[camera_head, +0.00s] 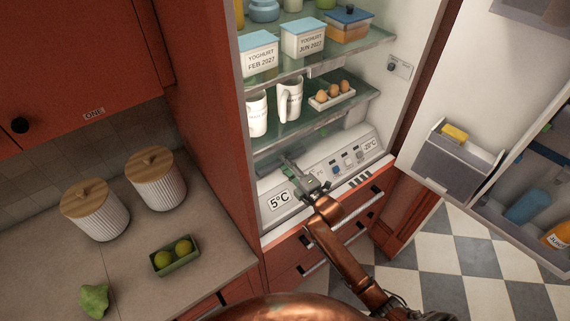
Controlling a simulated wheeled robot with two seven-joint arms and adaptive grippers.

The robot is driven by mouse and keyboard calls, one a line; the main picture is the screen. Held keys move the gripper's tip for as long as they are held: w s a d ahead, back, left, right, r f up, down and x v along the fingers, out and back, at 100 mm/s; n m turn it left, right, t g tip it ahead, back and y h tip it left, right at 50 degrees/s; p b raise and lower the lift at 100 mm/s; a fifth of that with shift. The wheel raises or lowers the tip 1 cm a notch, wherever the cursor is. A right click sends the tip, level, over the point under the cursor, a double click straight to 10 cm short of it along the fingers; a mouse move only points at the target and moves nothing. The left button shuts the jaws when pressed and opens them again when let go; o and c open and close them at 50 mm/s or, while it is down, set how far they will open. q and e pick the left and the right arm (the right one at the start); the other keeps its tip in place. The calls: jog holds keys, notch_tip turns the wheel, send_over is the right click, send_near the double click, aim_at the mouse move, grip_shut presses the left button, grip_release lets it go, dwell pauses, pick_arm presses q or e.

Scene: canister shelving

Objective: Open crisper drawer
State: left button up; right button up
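My copper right arm reaches up from the bottom right. Its gripper (290,163) is inside the open fridge, over the sloped white control panel (342,158), beside the 5°C display (279,201). Its fingers point up and left, and they are too small to tell open from shut. I see nothing held in it. No drawer is clearly marked as the crisper. Red drawer fronts (331,238) with pale bar handles lie below the panel and look closed. The arm hides part of them. My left gripper is not in view.
Glass shelves above the gripper hold mugs (289,99), an egg tray (331,93) and yoghurt boxes (303,38). The open fridge door (429,95) with bins is at right. Canisters (156,178) and a green fruit tray (176,256) stand on the left counter.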

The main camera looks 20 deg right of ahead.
jog(key=shift+w+f, duration=0.1)
jog(key=c, duration=0.8)
grip_shut()
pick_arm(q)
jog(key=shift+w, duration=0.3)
